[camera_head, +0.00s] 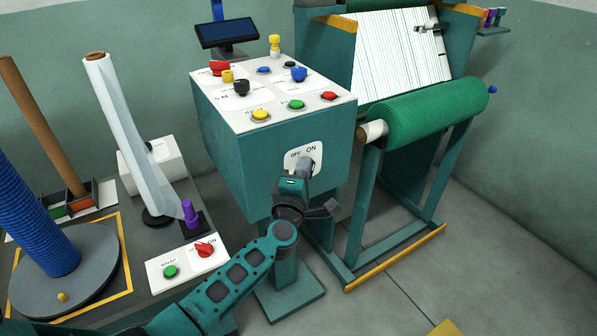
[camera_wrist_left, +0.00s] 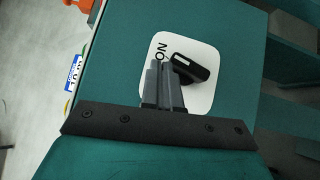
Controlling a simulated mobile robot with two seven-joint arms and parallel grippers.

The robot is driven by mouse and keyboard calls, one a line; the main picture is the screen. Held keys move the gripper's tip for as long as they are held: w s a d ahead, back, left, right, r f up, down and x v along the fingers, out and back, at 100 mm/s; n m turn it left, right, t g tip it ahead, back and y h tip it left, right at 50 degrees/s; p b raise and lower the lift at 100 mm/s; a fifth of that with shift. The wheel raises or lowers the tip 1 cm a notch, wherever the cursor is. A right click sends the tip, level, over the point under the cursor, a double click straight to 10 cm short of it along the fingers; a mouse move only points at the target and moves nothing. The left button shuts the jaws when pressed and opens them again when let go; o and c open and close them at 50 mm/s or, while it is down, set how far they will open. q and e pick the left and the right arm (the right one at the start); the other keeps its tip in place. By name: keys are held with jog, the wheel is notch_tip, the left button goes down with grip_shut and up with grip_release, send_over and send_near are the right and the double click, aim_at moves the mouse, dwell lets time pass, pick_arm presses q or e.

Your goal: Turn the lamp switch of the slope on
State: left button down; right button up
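A black rotary switch knob (camera_wrist_left: 190,68) sits on a white plate (camera_head: 296,153) marked OFF and ON, on the front face of the teal console (camera_head: 240,150). In the wrist view the knob is tilted, and ON reads sideways beside it. My left gripper (camera_head: 306,172) is in front of the plate and hides most of the knob in the head view. In the wrist view its two grey fingers (camera_wrist_left: 164,86) are together with nothing visible between them, right beside the knob. I cannot tell whether they touch it. My right gripper is out of view.
A striped sloping panel (camera_head: 395,60) and a green net roll (camera_head: 425,112) stand to the right. The console top carries several buttons and knobs. At left are a blue roll (camera_head: 35,215), a white roll (camera_head: 125,120) and a low button box (camera_head: 187,262).

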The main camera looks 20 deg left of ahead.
pick_arm(q)
jog(key=shift+w+d+r+p, duration=0.3)
jog(key=shift+w+r, duration=0.05)
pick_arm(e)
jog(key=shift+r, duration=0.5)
pick_arm(q)
jog(key=shift+w+d, duration=0.1)
jog(key=shift+w, duration=0.05)
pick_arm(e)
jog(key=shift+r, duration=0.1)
pick_arm(q)
jog(key=shift+r, duration=0.1)
dwell(1.2)
